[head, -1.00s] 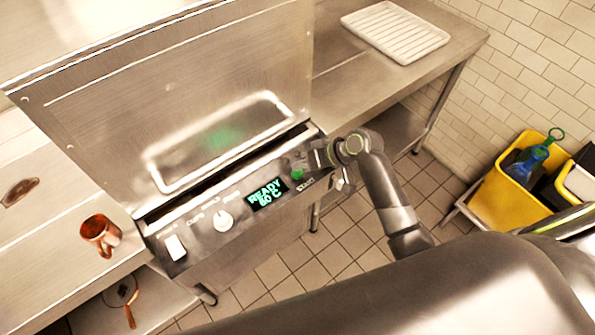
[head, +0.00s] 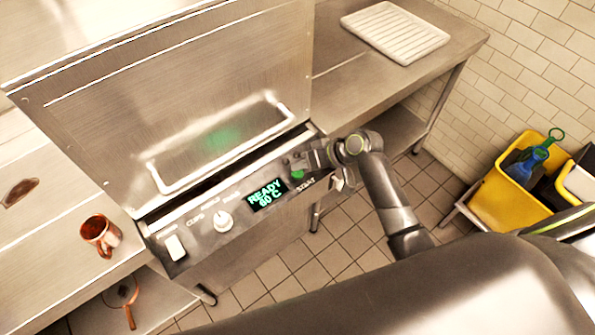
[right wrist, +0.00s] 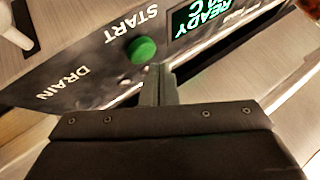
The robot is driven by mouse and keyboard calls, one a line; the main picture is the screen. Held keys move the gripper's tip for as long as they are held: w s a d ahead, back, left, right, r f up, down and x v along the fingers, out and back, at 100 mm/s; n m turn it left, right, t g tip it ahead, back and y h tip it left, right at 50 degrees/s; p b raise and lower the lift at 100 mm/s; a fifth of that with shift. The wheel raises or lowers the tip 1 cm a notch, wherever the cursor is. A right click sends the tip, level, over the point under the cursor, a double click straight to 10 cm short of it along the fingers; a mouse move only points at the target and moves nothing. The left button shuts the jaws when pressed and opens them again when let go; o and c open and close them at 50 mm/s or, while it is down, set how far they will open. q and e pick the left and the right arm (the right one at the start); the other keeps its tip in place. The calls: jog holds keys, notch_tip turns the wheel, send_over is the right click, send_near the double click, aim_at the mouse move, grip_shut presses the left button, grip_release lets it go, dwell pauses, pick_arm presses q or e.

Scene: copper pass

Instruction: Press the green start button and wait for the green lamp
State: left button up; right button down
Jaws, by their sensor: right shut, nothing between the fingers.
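The round green start button (head: 297,174) is at the right end of the machine's front panel. It also shows in the right wrist view (right wrist: 142,50), between the START lettering and my fingertips. My right gripper (head: 305,160) is shut and empty, with its tips close to the button. In the right wrist view the closed fingers (right wrist: 157,78) appear just below and to the right of the button; I cannot tell whether they touch it. The display (head: 267,194) reads READY 60 C in green. I cannot make out a lit green lamp. My left gripper is not in view.
The panel also has a white knob (head: 223,221) and a white switch (head: 175,247). A copper mug (head: 99,232) stands on the left counter. A ribbed white tray (head: 396,32) lies on the right counter. A yellow bucket (head: 507,197) stands at right.

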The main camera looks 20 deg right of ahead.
aim_at(302, 174)
jog(key=shift+f, duration=0.15)
dwell(0.5)
jog(key=shift+f, duration=0.25)
jog(key=shift+f+b, duration=0.4)
jog(key=shift+f, duration=0.15)
dwell(0.6)
jog(key=shift+r, duration=0.1)
jog(key=shift+r+p, duration=0.85)
jog(key=shift+p, duration=0.2)
jog(key=shift+r, duration=0.1)
notch_tip(302, 174, up, 5)
jog(key=p, duration=0.5)
